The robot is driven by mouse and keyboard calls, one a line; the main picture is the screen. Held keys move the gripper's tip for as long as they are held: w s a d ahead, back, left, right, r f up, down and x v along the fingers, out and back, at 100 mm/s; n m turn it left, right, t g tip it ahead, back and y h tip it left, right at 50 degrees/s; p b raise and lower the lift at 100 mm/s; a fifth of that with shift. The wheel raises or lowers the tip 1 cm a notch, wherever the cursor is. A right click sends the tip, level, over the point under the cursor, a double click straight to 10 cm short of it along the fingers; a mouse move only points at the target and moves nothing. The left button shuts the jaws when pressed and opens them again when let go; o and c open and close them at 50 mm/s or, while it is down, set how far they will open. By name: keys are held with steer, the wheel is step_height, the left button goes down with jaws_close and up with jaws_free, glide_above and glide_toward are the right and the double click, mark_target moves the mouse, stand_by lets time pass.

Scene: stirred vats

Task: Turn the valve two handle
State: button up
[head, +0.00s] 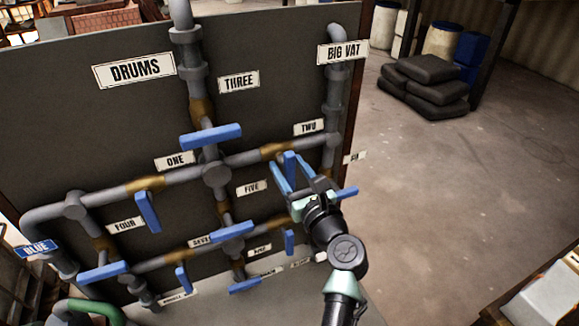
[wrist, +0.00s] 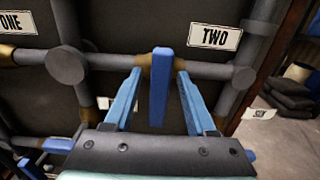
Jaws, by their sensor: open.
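The valve two handle (wrist: 160,88) is a blue bar hanging roughly straight down from a brown-coloured fitting on a grey pipe. It also shows in the head view (head: 290,163), partly hidden by my gripper. The label TWO (wrist: 214,37) is up and to the right of it, and it also shows in the head view (head: 308,127). My gripper (wrist: 158,73) is open, with one blue finger on each side of the handle. Gaps show between the handle and both fingers in the wrist view. I cannot tell how deep the handle sits between them.
The dark panel carries several other blue handles, among them valve one (head: 148,211), valve three (head: 211,137) and valve five (head: 232,231). A blue handle (head: 345,192) shows just right of my gripper. Stacked dark sacks (head: 425,85) lie on open floor at the right.

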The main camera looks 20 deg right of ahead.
jaws_close()
stand_by(0.5)
steer(key=n+b, duration=0.1)
steer(key=n, duration=0.1)
steer(key=n+b, duration=0.1)
steer(key=n, duration=0.1)
steer(key=shift+a+f+n+b, duration=0.15)
steer(key=shift+f+n+b, duration=0.05)
steer(key=shift+n+b, duration=0.2)
steer(key=n+b, duration=0.1)
steer(key=n, duration=0.1)
steer(key=n+b, duration=0.2)
steer(key=shift+a+f+n, duration=0.15)
steer(key=shift+n, duration=0.15)
steer(key=n+b, duration=0.4)
steer(key=n, duration=0.1)
steer(key=shift+a+f, duration=0.1)
steer(key=shift+f, duration=0.1)
steer(key=shift+n+b, duration=1.1)
steer(key=shift+n, duration=0.6)
